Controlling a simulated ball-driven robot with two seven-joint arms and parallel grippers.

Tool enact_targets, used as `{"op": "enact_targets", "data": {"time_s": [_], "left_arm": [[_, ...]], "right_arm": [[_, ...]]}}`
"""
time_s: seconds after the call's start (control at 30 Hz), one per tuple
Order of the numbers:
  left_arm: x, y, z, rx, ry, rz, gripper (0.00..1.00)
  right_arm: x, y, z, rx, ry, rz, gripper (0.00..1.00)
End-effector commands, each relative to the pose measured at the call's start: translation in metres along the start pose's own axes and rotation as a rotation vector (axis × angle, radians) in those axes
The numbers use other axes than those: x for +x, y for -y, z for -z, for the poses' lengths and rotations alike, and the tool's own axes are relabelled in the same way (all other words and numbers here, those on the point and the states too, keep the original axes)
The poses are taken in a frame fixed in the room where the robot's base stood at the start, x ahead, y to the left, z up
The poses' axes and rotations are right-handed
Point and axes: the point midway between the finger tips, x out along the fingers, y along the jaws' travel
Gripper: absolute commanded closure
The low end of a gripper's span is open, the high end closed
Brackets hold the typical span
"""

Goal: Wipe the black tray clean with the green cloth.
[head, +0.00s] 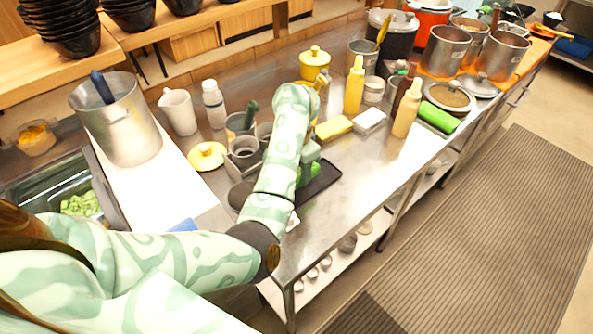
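The black tray (322,184) lies flat on the steel counter, partly hidden behind my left forearm. The green cloth (314,170) shows as a small bright green patch over the tray, beside my forearm; the rest of it is hidden. My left arm comes in from the lower left, bends at the elbow and reaches over the tray. My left gripper (308,153) points down just above the cloth, mostly hidden by the arm. I cannot tell whether its fingers are shut on the cloth. My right gripper is not in view.
Grey cups (245,151) and a yellow lid (207,156) stand left of the tray. A yellow sponge (333,128), a yellow bottle (354,87) and a tan bottle (407,109) stand behind and right. Counter right of the tray is clear to its front edge (375,205).

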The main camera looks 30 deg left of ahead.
Motion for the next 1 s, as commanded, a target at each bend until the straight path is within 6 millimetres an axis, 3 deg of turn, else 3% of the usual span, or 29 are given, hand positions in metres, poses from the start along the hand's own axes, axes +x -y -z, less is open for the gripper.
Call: {"op": "enact_targets", "data": {"time_s": [0.2,0.8,1.0], "left_arm": [[-0.021,0.002,0.000,0.003,-0.002,0.000,0.75],[-0.021,0.003,-0.001,0.004,-0.001,0.001,0.75],[-0.037,0.011,0.004,-0.004,-0.018,0.013,0.75]], "right_arm": [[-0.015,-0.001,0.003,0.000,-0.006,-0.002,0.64],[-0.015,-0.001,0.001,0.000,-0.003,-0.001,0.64],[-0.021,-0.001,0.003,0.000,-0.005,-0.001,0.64]]}}
